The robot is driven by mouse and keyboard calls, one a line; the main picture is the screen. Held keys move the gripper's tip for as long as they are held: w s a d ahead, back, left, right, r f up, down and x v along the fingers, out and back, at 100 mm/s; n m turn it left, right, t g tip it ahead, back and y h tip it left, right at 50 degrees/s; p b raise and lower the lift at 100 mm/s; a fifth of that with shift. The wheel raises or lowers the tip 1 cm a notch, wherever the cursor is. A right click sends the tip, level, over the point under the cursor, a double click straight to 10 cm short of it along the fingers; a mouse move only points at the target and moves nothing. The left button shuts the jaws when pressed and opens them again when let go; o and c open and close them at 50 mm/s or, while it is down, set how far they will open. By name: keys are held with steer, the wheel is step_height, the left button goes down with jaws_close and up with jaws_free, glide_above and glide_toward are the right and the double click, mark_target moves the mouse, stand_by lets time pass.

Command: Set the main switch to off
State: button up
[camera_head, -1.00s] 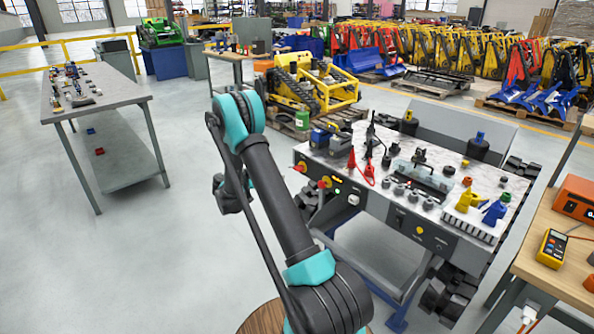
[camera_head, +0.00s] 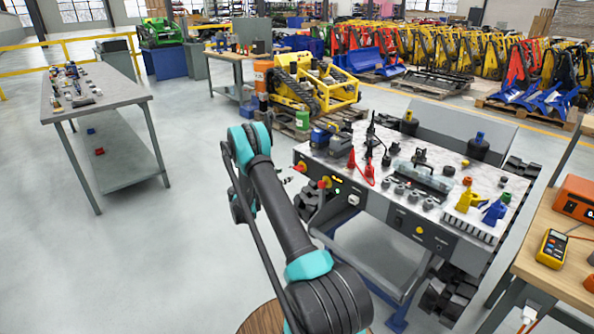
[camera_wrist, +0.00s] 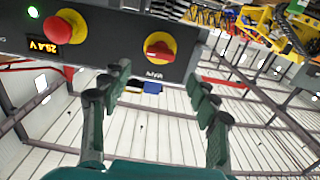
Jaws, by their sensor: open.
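The main switch (camera_wrist: 158,49) is a red rotary handle on a round yellow plate, set in a dark panel. My gripper (camera_wrist: 160,82) is open and empty. Its fingers point toward the panel, with the switch between their lines and apart from them. In the head view my arm mostly hides the gripper, left of the panel.
A red mushroom button (camera_wrist: 65,28) on yellow sits beside the switch, with a lit voltage display (camera_wrist: 44,51) and a green lamp (camera_wrist: 33,12). The grey machine bench (camera_head: 400,160) carries several parts. Open floor lies left of my arm, before a table (camera_head: 115,92).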

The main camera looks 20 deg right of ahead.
mark_target(296, 169)
steer(key=x, duration=0.9)
steer(key=shift+c, duration=0.2)
steer(key=c, duration=1.1)
